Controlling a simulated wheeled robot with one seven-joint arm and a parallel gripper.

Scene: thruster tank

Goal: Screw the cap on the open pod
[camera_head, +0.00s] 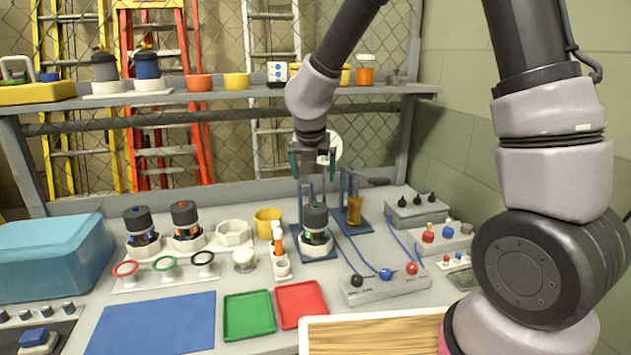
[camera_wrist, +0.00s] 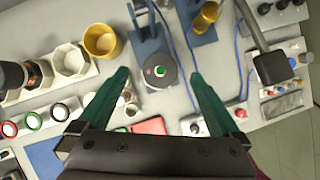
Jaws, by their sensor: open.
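A pod with a dark round cap (camera_head: 315,216) sits upright in a white holder on a blue base (camera_head: 325,254). The cap has a green dot on top and rests on the pod; I cannot tell how tightly it is seated. In the wrist view the cap (camera_wrist: 155,70) lies between my fingers. My gripper (camera_head: 312,168) is open and empty above the cap, with its green fingers apart on either side and not touching it. Two more dark-capped pods, one with a blue dot (camera_head: 139,219) and one with an orange dot (camera_head: 185,212), stand to the left in white holders.
An empty white holder (camera_head: 233,234) and a yellow cup (camera_head: 267,220) stand left of the blue base. A box with several knobs (camera_head: 385,288) and blue cables lies to the right. Red (camera_head: 301,304) and green (camera_head: 248,315) trays lie in front. A shelf (camera_head: 225,98) runs behind.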

